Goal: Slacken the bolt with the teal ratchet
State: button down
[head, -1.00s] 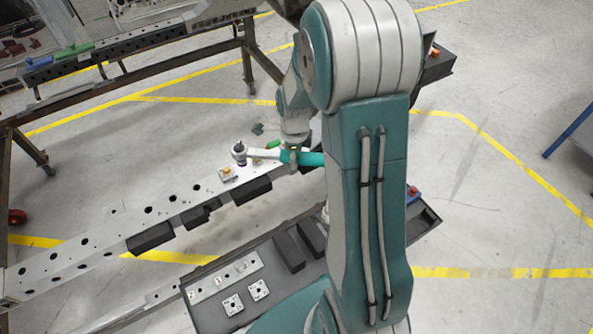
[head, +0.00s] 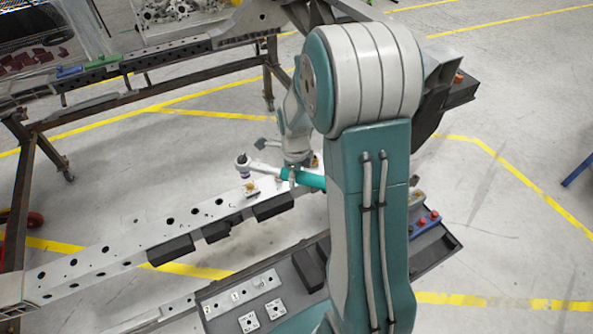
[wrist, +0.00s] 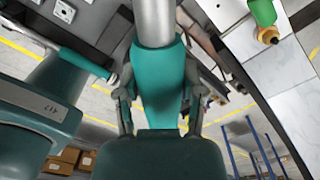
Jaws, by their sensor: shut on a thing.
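My gripper (head: 292,174) is shut on the teal handle of the ratchet (head: 311,180), above the long grey rail. In the wrist view, my gripper's fingers (wrist: 158,108) lie on both sides of the teal handle (wrist: 157,72). The grey shaft (head: 266,168) runs left to the ratchet head (head: 243,160), with its socket pointing down. I cannot make out the bolt itself.
The perforated rail (head: 120,254) runs to lower left, with black blocks (head: 171,249) along its near side. A grey tray (head: 225,308) with square plates (head: 248,322) and red-blue parts (head: 424,222) is nearer. In the wrist view a green piece with brass tip (wrist: 262,12) is at upper right.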

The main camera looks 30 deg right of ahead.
jog(key=shift+f, duration=0.3)
notch_tip(320, 180, down, 3)
jog(key=shift+r, duration=0.15)
jog(key=shift+d, duration=0.4)
dwell(0.3)
jog(key=shift+a, duration=0.1)
dwell(0.3)
jog(key=shift+f, duration=1.1)
dwell(0.5)
jog(key=shift+w+d, duration=0.2)
jog(key=shift+d, duration=0.05)
